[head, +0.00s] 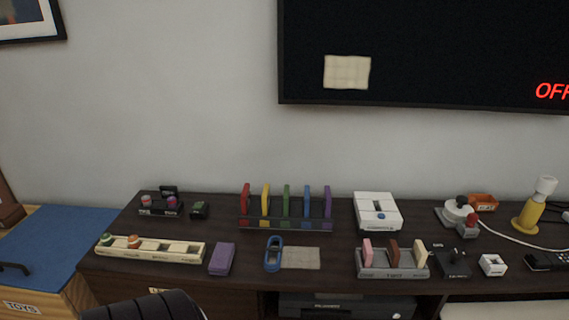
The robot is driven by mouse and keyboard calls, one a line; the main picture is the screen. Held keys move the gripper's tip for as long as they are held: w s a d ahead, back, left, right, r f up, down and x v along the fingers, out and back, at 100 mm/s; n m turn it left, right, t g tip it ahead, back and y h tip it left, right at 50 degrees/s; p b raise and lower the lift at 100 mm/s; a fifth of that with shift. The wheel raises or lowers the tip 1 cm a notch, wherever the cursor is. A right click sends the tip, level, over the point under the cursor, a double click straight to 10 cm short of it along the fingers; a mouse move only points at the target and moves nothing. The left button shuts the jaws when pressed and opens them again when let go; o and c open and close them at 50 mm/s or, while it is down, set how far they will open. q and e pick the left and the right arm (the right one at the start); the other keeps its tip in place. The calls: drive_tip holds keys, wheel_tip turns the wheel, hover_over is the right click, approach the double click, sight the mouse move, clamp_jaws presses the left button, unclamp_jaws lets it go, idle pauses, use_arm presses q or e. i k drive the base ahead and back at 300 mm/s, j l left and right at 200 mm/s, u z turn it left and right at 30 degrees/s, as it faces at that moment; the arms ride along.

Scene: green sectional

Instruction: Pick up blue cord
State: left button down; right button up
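A blue loop-shaped item (273,253), which may be the blue cord, stands or lies near the front edge of the dark cabinet top, just left of a beige mat. Behind it, a rack (260,224) holds a row of upright coloured pieces, among them a blue one (307,199); I cannot tell whether that is a cord. A black ribbed part at the bottom left looks like part of my own arm. Neither of my grippers is in view.
The cabinet top (340,238) also bears a purple block (222,259), a cream tray (175,251), a grey rack (393,272), a white box (378,212) and a yellow lamp (530,213). A white cable runs at the right. A blue-lidded toy box (60,245) stands left.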

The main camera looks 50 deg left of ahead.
sight(273, 251)
drive_tip(key=u, duration=0.4)
drive_tip(key=k+u, duration=0.1)
drive_tip(key=u, duration=0.75)
drive_tip(key=k+j+u, duration=0.1)
drive_tip(key=u, duration=0.35)
drive_tip(key=z, duration=2.15)
drive_tip(key=u, duration=0.7)
drive_tip(key=i+u, duration=0.15)
drive_tip(key=u, duration=0.25)
drive_tip(key=i+j+u, duration=0.1)
drive_tip(key=u, duration=0.25)
drive_tip(key=i+u, duration=0.2)
drive_tip(key=u, duration=0.2)
drive_tip(key=i+u, duration=0.15)
drive_tip(key=u, duration=0.2)
drive_tip(key=k+l, duration=0.05)
